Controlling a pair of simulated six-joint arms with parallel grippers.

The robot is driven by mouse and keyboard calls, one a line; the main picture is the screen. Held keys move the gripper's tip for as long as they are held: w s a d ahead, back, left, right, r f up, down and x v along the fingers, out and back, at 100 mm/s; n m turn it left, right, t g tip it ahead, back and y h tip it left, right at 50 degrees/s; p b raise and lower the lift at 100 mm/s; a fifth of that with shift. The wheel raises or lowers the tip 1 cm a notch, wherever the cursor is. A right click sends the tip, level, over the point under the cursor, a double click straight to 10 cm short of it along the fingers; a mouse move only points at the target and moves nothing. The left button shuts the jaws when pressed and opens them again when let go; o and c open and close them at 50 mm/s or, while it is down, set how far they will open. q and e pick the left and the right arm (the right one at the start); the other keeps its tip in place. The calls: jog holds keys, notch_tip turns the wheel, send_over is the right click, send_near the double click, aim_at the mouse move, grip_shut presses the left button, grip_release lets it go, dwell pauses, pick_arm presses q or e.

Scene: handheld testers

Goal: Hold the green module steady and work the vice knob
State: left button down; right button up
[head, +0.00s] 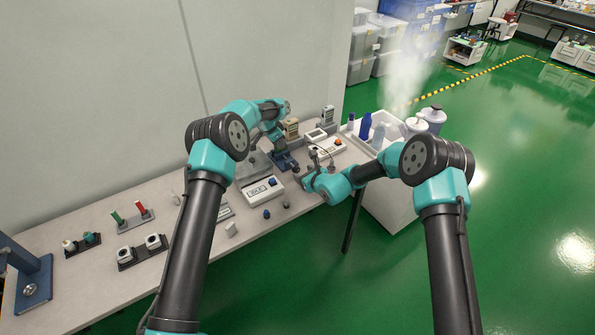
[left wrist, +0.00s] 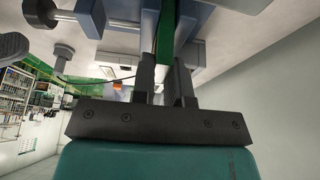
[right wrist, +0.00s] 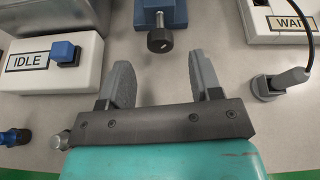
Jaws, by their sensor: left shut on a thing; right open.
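The green module (left wrist: 164,38) shows as a narrow green strip in the left wrist view, between the fingers of my left gripper (left wrist: 163,68), which is shut on it. Blue vice parts (left wrist: 185,22) flank the module there. In the head view my left gripper (head: 280,148) is over the blue vice (head: 287,162), and I cannot make out the module. In the right wrist view the vice (right wrist: 172,12) is at the top, with its dark round knob (right wrist: 160,41) facing me. My right gripper (right wrist: 160,85) is open and empty; the knob lies ahead of its fingertips, roughly centred, apart from them.
A tester reading IDLE (right wrist: 45,65) with a blue knob stands left of my right gripper. A tester reading WAIT (right wrist: 270,20) stands right, with a cabled probe (right wrist: 285,82) below it.

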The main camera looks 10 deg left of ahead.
aim_at(298, 170)
jog(key=shift+x, duration=2.55)
jog(key=shift+c, duration=0.3)
jog(key=c, duration=0.9)
jog(key=shift+m, duration=0.3)
jog(key=shift+w+m+g+y, duration=0.1)
jog(key=shift+m+g+y, duration=0.7)
jog(key=shift+m, duration=0.5)
jog(key=shift+f, duration=0.1)
